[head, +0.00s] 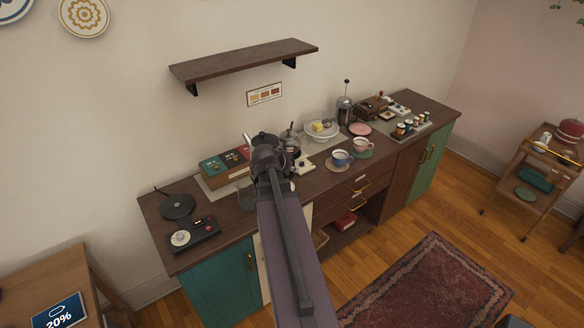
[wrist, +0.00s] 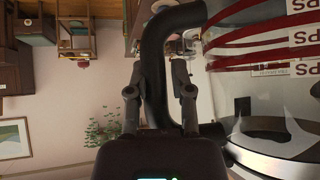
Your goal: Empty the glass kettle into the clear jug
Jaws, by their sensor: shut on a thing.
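The glass kettle (wrist: 275,92) fills the right of the wrist view, with red bands and printed cup markings on its clear wall. Its black handle (wrist: 153,62) lies between the fingers of my gripper (wrist: 160,82), which is shut on it. In the head view my gripper (head: 266,165) is over the counter, and the kettle's dark lid (head: 265,138) shows just beyond it. A clear vessel (head: 246,198), probably the jug, stands on the counter left of my arm, partly hidden. I cannot tell how much liquid the kettle holds.
A box of tea packets (head: 225,166) stands behind left. A dark glass coffee maker (head: 290,138) is close right of my gripper. Cups (head: 340,159) and a cake bowl (head: 322,131) stand farther right. A shelf (head: 245,61) hangs above.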

